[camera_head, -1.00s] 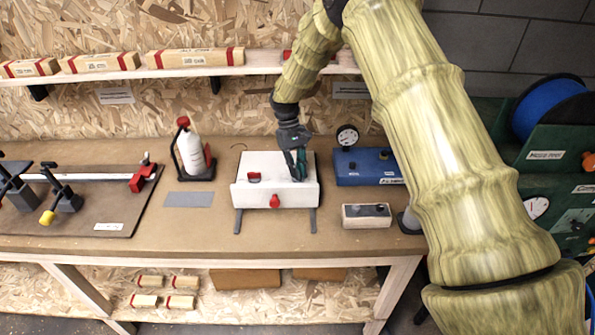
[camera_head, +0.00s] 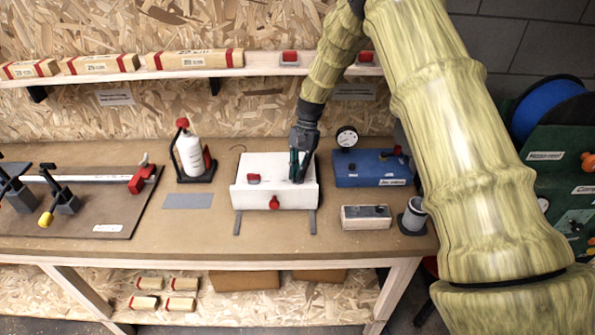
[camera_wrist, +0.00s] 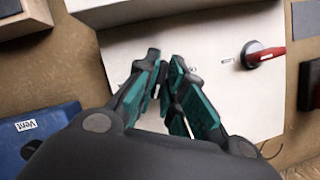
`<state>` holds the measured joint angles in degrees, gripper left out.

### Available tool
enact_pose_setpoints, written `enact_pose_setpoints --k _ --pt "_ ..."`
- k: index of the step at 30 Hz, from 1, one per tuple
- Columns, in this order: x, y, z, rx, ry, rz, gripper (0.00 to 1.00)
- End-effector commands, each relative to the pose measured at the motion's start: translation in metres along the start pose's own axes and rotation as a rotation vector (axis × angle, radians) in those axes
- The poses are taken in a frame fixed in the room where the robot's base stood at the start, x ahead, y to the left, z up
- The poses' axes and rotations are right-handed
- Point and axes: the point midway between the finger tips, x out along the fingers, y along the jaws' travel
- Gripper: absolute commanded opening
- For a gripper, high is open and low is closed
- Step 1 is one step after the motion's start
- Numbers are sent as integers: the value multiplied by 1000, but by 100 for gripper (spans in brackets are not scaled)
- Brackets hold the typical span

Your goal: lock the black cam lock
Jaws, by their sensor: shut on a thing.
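The white box (camera_head: 285,196) stands on the bench and also fills the upper part of the wrist view (camera_wrist: 225,100). My gripper (camera_head: 298,179) is at the right part of its top face. In the wrist view my gripper (camera_wrist: 160,80) has its green-padded fingers closed on a small dark part, which I take for the black cam lock. The fingers hide most of it, so its angle cannot be told. A red-levered cam lock (camera_head: 253,178) sits on the left of the same face; its lever and dark hub show in the wrist view (camera_wrist: 265,54).
A red knob (camera_head: 274,202) is on the box front. A blue unit with a gauge (camera_head: 362,170) stands close on the right, with a pale block (camera_head: 366,216) in front. A bottle in a stand (camera_head: 191,155) is to the left. A shelf (camera_head: 190,72) runs behind.

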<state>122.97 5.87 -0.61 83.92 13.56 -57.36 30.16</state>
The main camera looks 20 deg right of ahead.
Motion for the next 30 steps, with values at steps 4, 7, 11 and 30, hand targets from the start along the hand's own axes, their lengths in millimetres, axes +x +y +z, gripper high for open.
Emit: enact_pose_setpoints --k 4,7,11,30 --pt "-2 1 -1 128 4 -55 0" --pt "-3 1 -1 216 4 -92 0" --pt "-3 2 -1 331 3 -140 0" --pt "-2 2 0 757 4 -318 0"
